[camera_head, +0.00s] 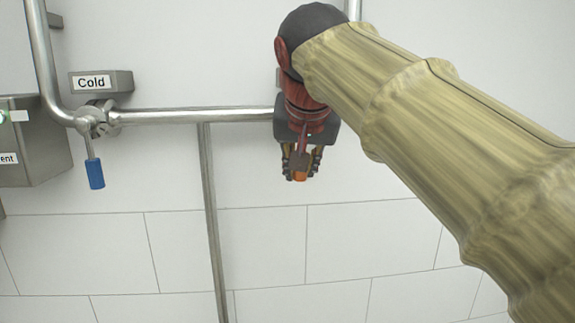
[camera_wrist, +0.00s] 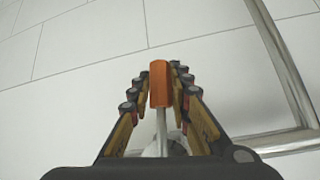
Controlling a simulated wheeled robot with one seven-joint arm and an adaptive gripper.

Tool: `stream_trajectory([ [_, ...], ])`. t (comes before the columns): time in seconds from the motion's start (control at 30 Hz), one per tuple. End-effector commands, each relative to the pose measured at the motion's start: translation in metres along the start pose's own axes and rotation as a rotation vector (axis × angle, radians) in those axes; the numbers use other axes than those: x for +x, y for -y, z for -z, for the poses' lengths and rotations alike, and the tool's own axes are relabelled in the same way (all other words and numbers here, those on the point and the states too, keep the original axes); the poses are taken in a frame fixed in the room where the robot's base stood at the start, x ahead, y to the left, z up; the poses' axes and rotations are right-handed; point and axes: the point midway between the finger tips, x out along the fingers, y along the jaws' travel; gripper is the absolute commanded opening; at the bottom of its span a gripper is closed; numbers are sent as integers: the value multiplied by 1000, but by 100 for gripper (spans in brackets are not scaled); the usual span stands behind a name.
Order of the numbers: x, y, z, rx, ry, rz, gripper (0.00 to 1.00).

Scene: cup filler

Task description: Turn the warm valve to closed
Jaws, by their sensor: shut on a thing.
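The warm valve's orange handle (camera_wrist: 159,85) sits between the two fingers of my gripper (camera_wrist: 158,90) in the wrist view. Its metal lever (camera_wrist: 161,130) runs back from the orange grip toward the pipe. In the head view, my gripper (camera_head: 301,160) is at the right end of the horizontal pipe, pointing down, with the orange handle (camera_head: 300,175) showing at its fingertips. The fingers are shut on the handle. The handle hangs downward in the head view. My arm and wrist hide the valve body and any label on it.
The cold valve, with a blue handle (camera_head: 95,174) hanging down, is at the left under a "Cold" label (camera_head: 92,83). A horizontal pipe (camera_head: 190,117) joins the two sides, and a vertical pipe (camera_head: 212,220) drops from it. A grey box (camera_head: 35,145) stands at the far left.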

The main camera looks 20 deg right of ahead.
Motion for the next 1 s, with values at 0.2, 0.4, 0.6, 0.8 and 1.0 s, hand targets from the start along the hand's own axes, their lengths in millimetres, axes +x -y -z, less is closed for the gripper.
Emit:
stream_trajectory([
  [0.2, 1, -6, 1, -56, -17, -54, 0],
  [0.4, 1, -10, 2, -76, -21, -76, 0],
  [0.6, 1, -11, 2, -80, -22, -81, 0],
  [0.8, 2, -11, 2, -80, -21, -81, 0],
  [1.0, 2, -10, 2, -79, -21, -80, 31],
])
